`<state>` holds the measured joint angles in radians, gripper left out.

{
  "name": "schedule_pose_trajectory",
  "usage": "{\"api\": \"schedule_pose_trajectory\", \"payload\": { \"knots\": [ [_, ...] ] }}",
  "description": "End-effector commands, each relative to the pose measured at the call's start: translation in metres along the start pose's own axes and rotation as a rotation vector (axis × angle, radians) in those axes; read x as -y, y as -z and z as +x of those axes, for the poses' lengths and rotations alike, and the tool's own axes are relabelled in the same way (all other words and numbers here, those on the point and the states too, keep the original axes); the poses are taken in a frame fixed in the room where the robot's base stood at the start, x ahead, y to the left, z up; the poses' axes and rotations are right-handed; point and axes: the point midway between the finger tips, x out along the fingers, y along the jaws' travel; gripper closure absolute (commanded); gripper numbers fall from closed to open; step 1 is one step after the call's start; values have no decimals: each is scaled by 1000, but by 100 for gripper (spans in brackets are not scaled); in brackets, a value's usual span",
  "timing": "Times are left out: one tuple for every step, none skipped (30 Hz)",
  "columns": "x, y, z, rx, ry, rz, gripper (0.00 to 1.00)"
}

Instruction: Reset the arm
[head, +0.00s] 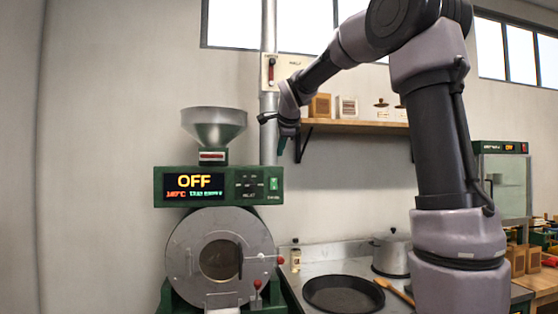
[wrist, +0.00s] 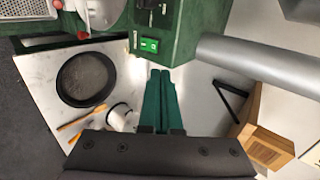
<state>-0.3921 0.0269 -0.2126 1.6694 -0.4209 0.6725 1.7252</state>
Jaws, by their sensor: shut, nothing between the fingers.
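My gripper (head: 281,146) is raised in the head view, beside the grey pipe and just right of the roaster's control box. Its green fingers point down. In the wrist view the two green fingers (wrist: 159,72) lie together with nothing between them. My arm is bent, with the elbow high at the top of the head view and the forearm sloping down to the left.
The green roaster (head: 218,188) shows OFF, with a steel hopper (head: 214,124) on top. A wooden shelf (head: 355,126) is close right of my gripper. Below are a black pan (head: 343,294) and a lidded pot (head: 391,250). The vertical pipe (wrist: 260,65) is near.

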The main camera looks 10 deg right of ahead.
Motion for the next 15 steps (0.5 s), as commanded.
{"api": "schedule_pose_trajectory", "payload": {
  "knots": [
    [2,0,-5,1,2,0,100],
    [2,0,-8,0,2,0,100],
    [2,0,-10,0,1,-1,100],
    [3,0,-11,0,0,-1,100],
    [3,0,-12,0,0,-1,100],
    [3,0,-12,0,-1,-1,100],
    [3,0,-13,0,-1,-1,100],
    [3,0,-13,0,-1,-1,100],
    [3,0,-13,0,-1,-1,100],
    [3,0,-13,0,-1,-1,100],
    [3,0,-13,0,-1,-1,100],
    [3,0,-13,0,-1,-1,100],
    [3,0,-13,0,-1,-1,100],
    [3,0,-13,0,-1,-1,100],
    [3,0,-12,0,-1,-1,100]
  ]
}}
